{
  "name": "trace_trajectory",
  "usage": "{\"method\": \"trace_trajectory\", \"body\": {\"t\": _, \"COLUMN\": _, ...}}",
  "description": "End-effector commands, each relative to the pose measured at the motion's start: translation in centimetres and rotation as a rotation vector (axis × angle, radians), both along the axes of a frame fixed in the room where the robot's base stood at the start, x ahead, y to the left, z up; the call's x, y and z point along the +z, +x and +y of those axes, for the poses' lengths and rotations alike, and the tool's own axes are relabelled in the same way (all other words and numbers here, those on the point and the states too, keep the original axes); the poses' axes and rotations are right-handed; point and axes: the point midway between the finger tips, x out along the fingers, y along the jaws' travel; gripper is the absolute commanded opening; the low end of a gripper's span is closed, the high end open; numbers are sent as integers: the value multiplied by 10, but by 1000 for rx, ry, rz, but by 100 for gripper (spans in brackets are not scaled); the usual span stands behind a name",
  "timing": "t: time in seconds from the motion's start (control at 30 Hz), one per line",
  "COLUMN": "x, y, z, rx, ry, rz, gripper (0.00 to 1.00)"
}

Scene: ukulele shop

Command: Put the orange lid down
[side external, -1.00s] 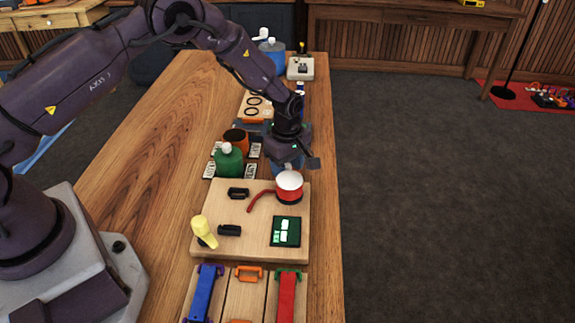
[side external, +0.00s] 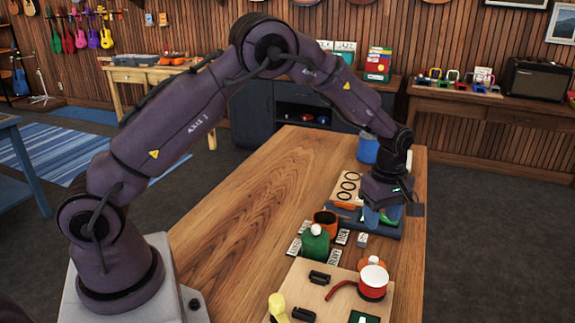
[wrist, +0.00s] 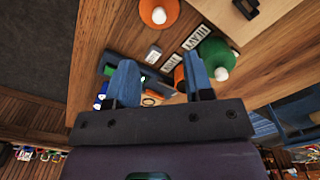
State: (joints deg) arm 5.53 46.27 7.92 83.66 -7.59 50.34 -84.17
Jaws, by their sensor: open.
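The orange lid (wrist: 158,14), with a white knob, is at the top of the wrist view, resting near the table's edge. In the side view the orange lid (side external: 363,264) shows partly behind the red pot (side external: 372,289), which hides most of it. My gripper (side external: 381,215) is beyond the lid, above the table. The wrist view shows its two blue fingers (wrist: 160,64) wide apart with nothing between them. The lid is apart from the fingers.
A green jar (side external: 315,245) with a white knob and an orange cup (side external: 325,219) stand among label plates (side external: 342,237). The pot is on a wooden board (side external: 340,291). A dark blue tray (side external: 377,228) lies below my gripper. The table's left side is clear.

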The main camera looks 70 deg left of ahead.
Motion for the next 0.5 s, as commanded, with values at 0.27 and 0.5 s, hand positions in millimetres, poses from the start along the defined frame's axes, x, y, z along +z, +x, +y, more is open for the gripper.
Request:
{"method": "trace_trajectory", "body": {"t": 0.27, "x": 105, "y": -43, "z": 1, "rx": -325, "ry": -8, "rz": -122, "gripper": 47}}
{"method": "trace_trajectory", "body": {"t": 0.5, "x": 187, "y": -126, "z": 1, "rx": -748, "ry": 56, "rz": -255, "gripper": 47}}
